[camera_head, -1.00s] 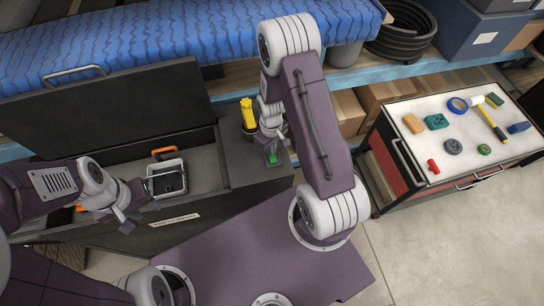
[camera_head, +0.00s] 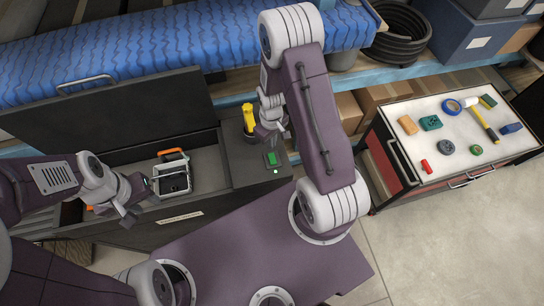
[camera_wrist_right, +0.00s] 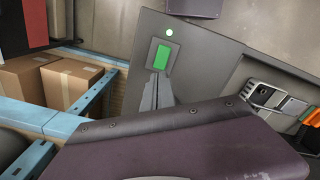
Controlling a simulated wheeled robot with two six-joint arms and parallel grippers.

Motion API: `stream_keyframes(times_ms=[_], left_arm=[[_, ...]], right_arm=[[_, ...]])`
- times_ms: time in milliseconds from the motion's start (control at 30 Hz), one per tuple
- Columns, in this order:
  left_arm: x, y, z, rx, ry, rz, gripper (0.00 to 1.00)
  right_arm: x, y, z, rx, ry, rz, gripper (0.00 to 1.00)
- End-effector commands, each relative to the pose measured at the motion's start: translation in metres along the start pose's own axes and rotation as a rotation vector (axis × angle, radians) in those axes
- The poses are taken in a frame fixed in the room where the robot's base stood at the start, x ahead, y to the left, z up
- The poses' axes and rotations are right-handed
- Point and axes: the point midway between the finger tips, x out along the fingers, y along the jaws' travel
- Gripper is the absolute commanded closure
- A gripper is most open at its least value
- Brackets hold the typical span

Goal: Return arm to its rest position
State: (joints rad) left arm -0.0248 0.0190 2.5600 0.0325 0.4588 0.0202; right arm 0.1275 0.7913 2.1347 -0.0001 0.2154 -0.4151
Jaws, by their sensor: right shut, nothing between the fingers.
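My right gripper (camera_head: 276,140) is shut and empty, just above the dark grey top of the chest's right end. Its fingers also show in the right wrist view (camera_wrist_right: 157,90), pointing at a green rectangular pad (camera_wrist_right: 160,55). The pad (camera_head: 272,158) has a small lit light (camera_head: 275,171) beside it. A gap seems to lie between fingertips and pad. My right arm reaches forward and bends down. My left gripper (camera_head: 140,199) looks open and empty at the front edge of the open chest, left of a silver-and-black case (camera_head: 174,181) with an orange handle.
The chest lid (camera_head: 110,115) stands open. A yellow flashlight-like object (camera_head: 249,118) stands beside my right gripper. A blue padded bench (camera_head: 180,40) runs behind. A white-topped cart (camera_head: 440,130) with several tools is at right. Floor (camera_head: 430,230) in front of the cart is clear.

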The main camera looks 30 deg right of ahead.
Motion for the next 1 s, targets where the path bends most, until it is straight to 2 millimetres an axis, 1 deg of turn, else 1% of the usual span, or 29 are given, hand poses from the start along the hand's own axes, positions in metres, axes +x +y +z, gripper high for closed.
stream_keyframes(times_ms=[300,367,433,467,500,567,600,633,667,700,767,833,867,900,933,1000], left_arm=[[0.001,0.000,0.000,0.000,0.000,0.000,0.64],[0.003,0.000,0.000,0.000,0.000,0.000,0.64],[0.019,0.000,0.002,0.000,0.000,0.000,0.64],[0.030,-0.001,0.003,0.000,0.000,0.000,0.64],[0.048,-0.001,0.005,0.000,0.000,0.000,0.64],[0.080,-0.002,0.008,0.000,0.000,0.000,0.64],[0.102,-0.002,0.011,0.000,-0.001,0.000,0.64],[0.118,-0.002,0.012,0.000,-0.001,0.000,0.64],[0.132,-0.003,0.014,0.000,-0.001,0.000,0.64],[0.148,-0.003,0.016,0.000,-0.001,0.000,0.64],[0.166,-0.003,0.018,0.000,-0.001,0.000,0.64],[0.179,-0.004,0.019,0.000,-0.001,0.000,0.64],[0.182,-0.004,0.019,0.000,-0.001,0.000,0.64],[0.180,-0.004,0.019,0.000,-0.001,0.000,0.64],[0.174,-0.003,0.018,0.000,-0.001,0.000,0.64],[0.170,-0.003,0.018,0.000,0.001,0.000,0.64]], right_arm=[[0.001,0.000,0.000,0.000,0.000,0.000,1.00],[0.004,0.000,0.000,-0.001,0.000,0.000,1.00],[0.015,-0.001,-0.005,-0.010,0.012,0.005,1.00],[0.019,-0.001,-0.012,-0.017,0.033,0.014,1.00],[0.022,0.000,-0.024,-0.028,0.073,0.031,1.00],[0.024,-0.003,-0.038,-0.050,0.139,0.057,1.00],[0.023,-0.007,-0.043,-0.064,0.178,0.070,1.00],[0.022,-0.013,-0.042,-0.066,0.202,0.076,1.00],[0.021,-0.018,-0.040,-0.060,0.221,0.079,1.00],[0.019,-0.026,-0.032,-0.044,0.240,0.079,1.00],[0.018,-0.038,-0.017,-0.006,0.253,0.070,1.00],[0.018,-0.051,0.005,0.054,0.249,0.054,1.00],[0.019,-0.056,0.017,0.087,0.238,0.045,1.00],[0.017,-0.062,0.034,0.137,0.213,0.031,1.00],[0.013,-0.065,0.045,0.174,0.187,0.021,1.00],[0.017,-0.070,0.062,0.240,0.128,0.005,1.00]])
